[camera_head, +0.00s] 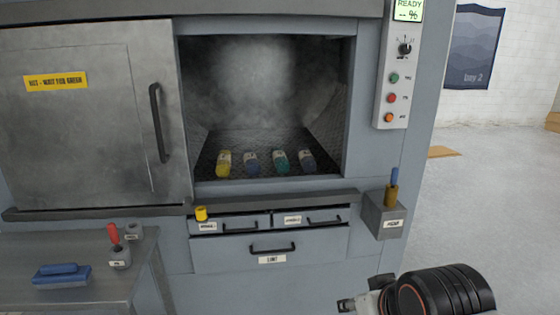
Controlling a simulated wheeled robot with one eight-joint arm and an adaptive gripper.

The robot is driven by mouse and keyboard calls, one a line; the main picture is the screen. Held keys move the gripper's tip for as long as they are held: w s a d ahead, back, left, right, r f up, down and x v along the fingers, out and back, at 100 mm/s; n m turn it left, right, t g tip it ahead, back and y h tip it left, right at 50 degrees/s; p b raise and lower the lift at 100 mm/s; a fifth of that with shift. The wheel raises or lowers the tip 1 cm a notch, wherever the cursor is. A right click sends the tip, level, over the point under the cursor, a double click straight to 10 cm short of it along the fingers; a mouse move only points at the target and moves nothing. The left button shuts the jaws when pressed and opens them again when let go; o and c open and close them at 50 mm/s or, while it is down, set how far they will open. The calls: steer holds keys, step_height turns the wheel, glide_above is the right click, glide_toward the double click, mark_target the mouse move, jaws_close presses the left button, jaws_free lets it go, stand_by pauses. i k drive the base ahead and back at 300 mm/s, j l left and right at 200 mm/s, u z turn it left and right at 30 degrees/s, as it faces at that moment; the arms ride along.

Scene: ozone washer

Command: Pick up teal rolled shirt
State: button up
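The teal rolled shirt (281,161) lies on the dark mesh floor inside the open washer chamber. It is third from the left in a row of rolled shirts. A blue-grey roll (252,162) lies to its left and a dark navy roll (307,161) to its right. A yellow roll (223,164) lies at the left end. Small gaps show between the rolls. My gripper (346,305) is only partly in view at the bottom edge, well below and in front of the chamber, away from the rolls. Its fingers are mostly hidden, so its opening cannot be read.
The washer door (85,120) is slid left. A ledge (275,200) and drawers (270,250) sit below the opening, with a yellow cylinder (201,213) near them. A holder box (385,217) juts out at right. A side table (90,290) stands at lower left.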

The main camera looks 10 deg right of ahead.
mark_target(280, 160)
steer(key=i+j, duration=0.95)
steer(key=i+z, duration=0.05)
steer(key=i, duration=0.05)
